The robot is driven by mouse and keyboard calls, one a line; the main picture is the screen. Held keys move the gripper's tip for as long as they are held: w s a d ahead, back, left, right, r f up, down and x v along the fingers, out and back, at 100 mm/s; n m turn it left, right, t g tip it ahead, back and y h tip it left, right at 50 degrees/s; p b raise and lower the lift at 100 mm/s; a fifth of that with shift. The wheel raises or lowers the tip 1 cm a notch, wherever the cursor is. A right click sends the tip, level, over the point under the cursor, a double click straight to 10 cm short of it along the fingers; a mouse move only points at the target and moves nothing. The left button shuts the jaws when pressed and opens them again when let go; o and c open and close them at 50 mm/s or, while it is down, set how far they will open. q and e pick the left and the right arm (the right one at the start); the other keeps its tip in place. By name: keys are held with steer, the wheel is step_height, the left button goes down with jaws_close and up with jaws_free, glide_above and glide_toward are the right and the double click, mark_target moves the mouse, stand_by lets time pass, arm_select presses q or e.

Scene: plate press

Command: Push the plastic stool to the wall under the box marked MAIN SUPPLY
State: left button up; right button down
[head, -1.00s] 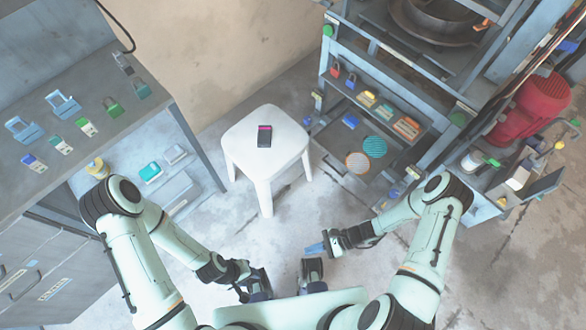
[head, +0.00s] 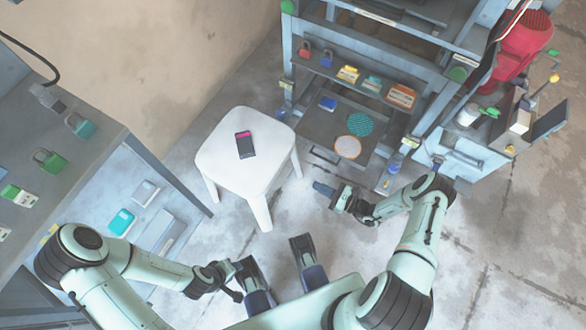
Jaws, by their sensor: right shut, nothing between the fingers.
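The white plastic stool (head: 240,165) stands upright on the floor, between the bench on the left and the press frame on the right. A dark phone with a pink strip (head: 245,145) lies on its seat. My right gripper (head: 318,187) is shut and empty, to the right of the stool and low down, pointing left; it appears apart from the stool legs. My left gripper (head: 238,283) is below the stool in the picture, near dark parts of my own base, and its fingers are hard to make out. No box marked MAIN SUPPLY shows in view.
A beige wall (head: 180,60) rises behind the stool. The grey bench (head: 100,165) with padlocks and tags is at left. The press frame (head: 375,90) with shelves and a red motor (head: 522,45) is at right. Concrete floor (head: 460,235) is clear at lower right.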

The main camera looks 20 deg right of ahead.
mark_target(280, 166)
arm_select(q)
steer(key=shift+w+a+f+t+b, duration=0.2)
steer(key=shift+w+a+f+b, duration=0.2)
steer(key=shift+w, duration=0.2)
steer(key=shift+w+a+f+t+b, duration=0.2)
steer(key=shift+w+f+b, duration=0.1)
steer(key=shift+w+f, duration=0.25)
arm_select(e)
steer(key=x, duration=1.3)
steer(key=shift+w+a+r, duration=0.1)
steer(key=shift+w+a, duration=0.15)
arm_select(q)
steer(key=shift+r, duration=0.1)
steer(key=shift+w, duration=0.1)
